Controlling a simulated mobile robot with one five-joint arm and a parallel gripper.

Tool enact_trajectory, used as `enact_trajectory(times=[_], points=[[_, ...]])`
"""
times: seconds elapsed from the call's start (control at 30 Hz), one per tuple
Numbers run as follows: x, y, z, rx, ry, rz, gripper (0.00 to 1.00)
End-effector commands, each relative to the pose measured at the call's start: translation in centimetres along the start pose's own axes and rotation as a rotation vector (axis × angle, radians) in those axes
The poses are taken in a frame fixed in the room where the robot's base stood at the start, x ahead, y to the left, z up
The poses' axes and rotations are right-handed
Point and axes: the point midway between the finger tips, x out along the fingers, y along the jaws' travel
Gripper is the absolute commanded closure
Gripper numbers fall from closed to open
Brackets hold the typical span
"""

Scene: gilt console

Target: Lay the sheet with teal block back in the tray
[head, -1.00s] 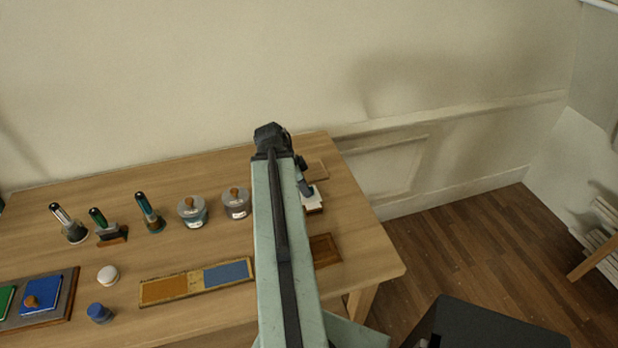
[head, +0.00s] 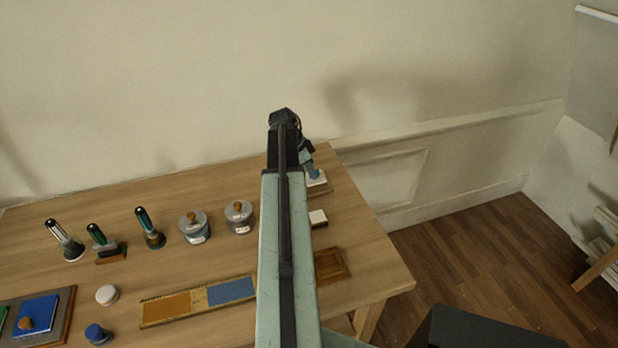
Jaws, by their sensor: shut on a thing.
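My gripper (head: 308,166) is at the back right of the table, partly hidden by my arm. It is shut on the sheet with teal block (head: 317,180), which shows as a small white sheet with a bluish part at the jaws. The sheet is over a small tan tray (head: 321,190) near the table's back edge. I cannot tell whether it touches the tray.
A small white-topped block (head: 318,217) stands in front. A brown wooden tray (head: 331,264) lies nearer, beside a board with orange and blue panels (head: 198,299). Jars (head: 239,217) and several upright handled tools (head: 150,229) stand left. The table's right edge (head: 385,235) is close.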

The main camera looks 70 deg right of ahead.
Motion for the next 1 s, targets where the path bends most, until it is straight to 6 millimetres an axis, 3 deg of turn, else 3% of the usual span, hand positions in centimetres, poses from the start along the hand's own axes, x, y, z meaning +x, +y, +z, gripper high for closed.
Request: enact_trajectory(times=[0.03, 0.13, 0.53, 0.57, 0.6, 0.63, 1.0], points=[[1.9, 0.1, 0.7, 0.002, 0.000, 0.001, 1.00], [3.3, 0.2, 1.1, 0.004, 0.000, 0.002, 1.00], [3.3, 0.1, 1.4, 0.000, 0.000, 0.000, 1.00], [3.2, 0.1, 1.4, 0.001, 0.000, 0.000, 0.81], [3.2, 0.1, 1.3, 0.001, 0.000, 0.001, 0.70], [3.2, 0.2, 1.3, 0.002, 0.000, 0.001, 0.65], [3.0, 0.2, 1.0, 0.004, 0.000, 0.002, 0.65]])
